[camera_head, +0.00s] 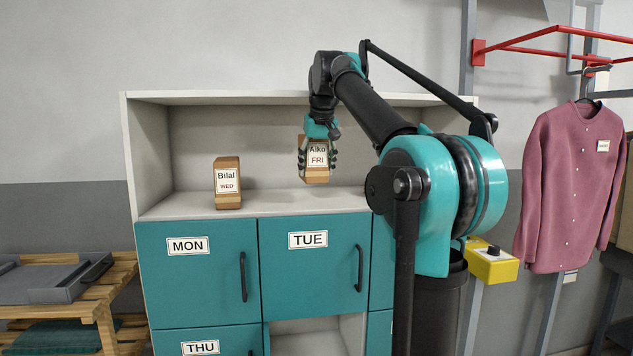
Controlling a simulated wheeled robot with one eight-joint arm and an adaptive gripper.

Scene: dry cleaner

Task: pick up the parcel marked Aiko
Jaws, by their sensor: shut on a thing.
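The parcel marked Aiko (317,174) is a small brown box with a white label reading "Aiko" and "FRI" in red. My gripper (318,151) comes down from above and is shut on this parcel, with dark fingers on its left and right sides. The parcel is upright in the open top compartment of the cabinet (165,213). Its lower edge looks a little above the shelf board, though the gap is hard to judge. My arm covers the right part of the compartment.
A similar parcel marked Bilal, WED (228,190) stands on the shelf to the left. Below are teal doors marked MON (200,285) and TUE (310,255), both shut. A pink shirt (572,190) hangs at the right. A grey tray (55,281) lies on a wooden rack at the left.

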